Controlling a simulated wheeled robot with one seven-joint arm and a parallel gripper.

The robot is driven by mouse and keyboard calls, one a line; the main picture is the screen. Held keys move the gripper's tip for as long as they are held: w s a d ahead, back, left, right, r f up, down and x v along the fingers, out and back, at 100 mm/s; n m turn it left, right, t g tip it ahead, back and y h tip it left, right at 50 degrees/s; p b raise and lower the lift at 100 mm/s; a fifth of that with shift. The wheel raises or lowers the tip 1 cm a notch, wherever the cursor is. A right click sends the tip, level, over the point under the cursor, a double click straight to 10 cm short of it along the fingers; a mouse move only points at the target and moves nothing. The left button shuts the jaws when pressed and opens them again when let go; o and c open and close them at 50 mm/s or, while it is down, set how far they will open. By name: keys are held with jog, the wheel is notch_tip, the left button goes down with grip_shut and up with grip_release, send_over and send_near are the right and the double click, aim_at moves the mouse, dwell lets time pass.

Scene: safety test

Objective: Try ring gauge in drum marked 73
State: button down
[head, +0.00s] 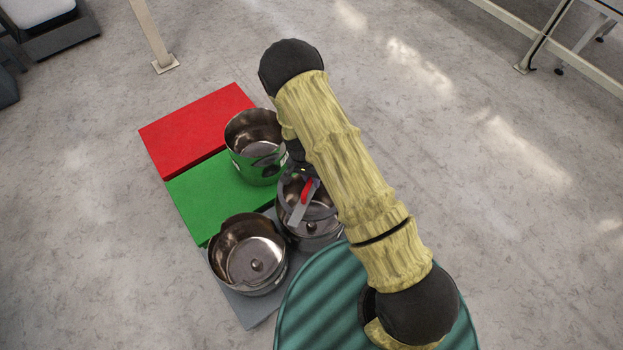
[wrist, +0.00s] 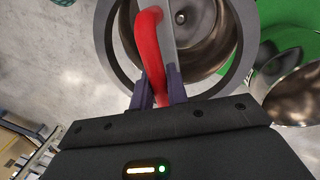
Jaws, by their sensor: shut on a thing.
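My gripper (wrist: 158,84) is shut on the red handle (wrist: 151,40) of the ring gauge. The gauge has a light grey bar (head: 297,213) and what looks like a wide grey ring (wrist: 113,45). It is at the mouth of a metal drum (head: 312,241) standing beside my arm. I cannot tell whether the ring is inside the drum or above it. A second open metal drum (head: 228,262) stands to its lower left. A third drum (head: 242,168) stands on the green panel. No number is readable on any drum.
The green panel (head: 200,198) lies beside a red panel (head: 195,130) and a grey panel (head: 245,308). A post foot (head: 165,63) stands behind them. My arm covers part of the scene. The floor to the right is clear.

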jog(key=shift+f+b, duration=2.65)
jog(key=shift+f, duration=1.35)
jog(key=shift+w+f, duration=0.1)
jog(key=c, duration=1.3)
grip_release()
jog(key=w+a+r+p, duration=0.1)
jog(key=a+r+p, duration=0.1)
jog(key=r, duration=1.5)
jog(key=shift+w+a+p, duration=0.2)
jog(key=shift+a+p, duration=0.15)
jog(key=shift+a, duration=0.15)
